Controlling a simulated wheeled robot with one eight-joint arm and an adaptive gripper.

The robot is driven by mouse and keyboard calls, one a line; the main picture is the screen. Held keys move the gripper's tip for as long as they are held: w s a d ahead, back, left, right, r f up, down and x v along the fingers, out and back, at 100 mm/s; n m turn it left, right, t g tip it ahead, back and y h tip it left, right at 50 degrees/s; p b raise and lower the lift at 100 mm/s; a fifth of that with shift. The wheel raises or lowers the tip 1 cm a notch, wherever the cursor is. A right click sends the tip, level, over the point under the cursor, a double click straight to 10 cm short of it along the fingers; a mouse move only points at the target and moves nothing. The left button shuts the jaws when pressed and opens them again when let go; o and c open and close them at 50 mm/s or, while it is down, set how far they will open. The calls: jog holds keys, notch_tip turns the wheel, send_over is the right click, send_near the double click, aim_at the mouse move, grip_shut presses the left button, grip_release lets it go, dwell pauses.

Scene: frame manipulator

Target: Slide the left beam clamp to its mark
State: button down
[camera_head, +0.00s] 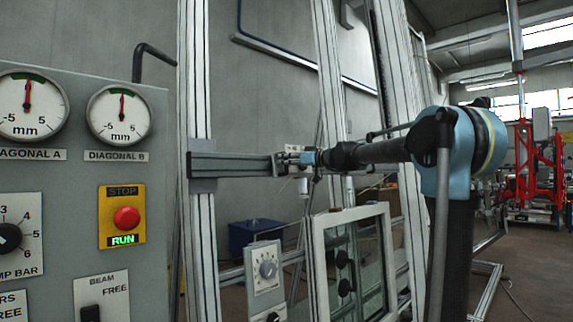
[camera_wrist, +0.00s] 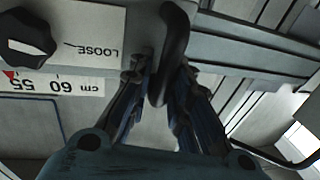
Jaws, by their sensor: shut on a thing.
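The grey horizontal beam (camera_head: 235,164) runs right from a post in the head view. The clamp (camera_head: 285,166) is at its right end, partly covered by my gripper (camera_head: 306,158). In the wrist view, my gripper (camera_wrist: 160,82) is shut on the clamp's dark upright handle (camera_wrist: 174,45), with one finger on either side. A white plate (camera_wrist: 95,40) with a black knob (camera_wrist: 27,38) shows the word LOOSE upside down. Below it, a centimetre scale (camera_wrist: 60,85) reads 60 and 55, with a red pointer (camera_wrist: 8,74) near 55 at the left edge.
A control panel (camera_head: 75,175) with two dials and a lit RUN sign stands at the left. A glazed window frame (camera_head: 352,265) and a grey knob box (camera_head: 265,268) stand below my arm. Tall slotted posts (camera_head: 198,110) rise behind.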

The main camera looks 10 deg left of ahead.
jog(key=shift+s+a, duration=0.85)
jog(key=shift+s, duration=0.25)
jog(key=shift+s+a, duration=0.8)
jog(key=shift+s, duration=0.3)
jog(key=c, duration=1.6)
grip_release()
jog(key=shift+s+a, duration=0.1)
jog(key=shift+o, duration=0.2)
jog(key=v, duration=1.2)
jog(key=shift+f, duration=0.15)
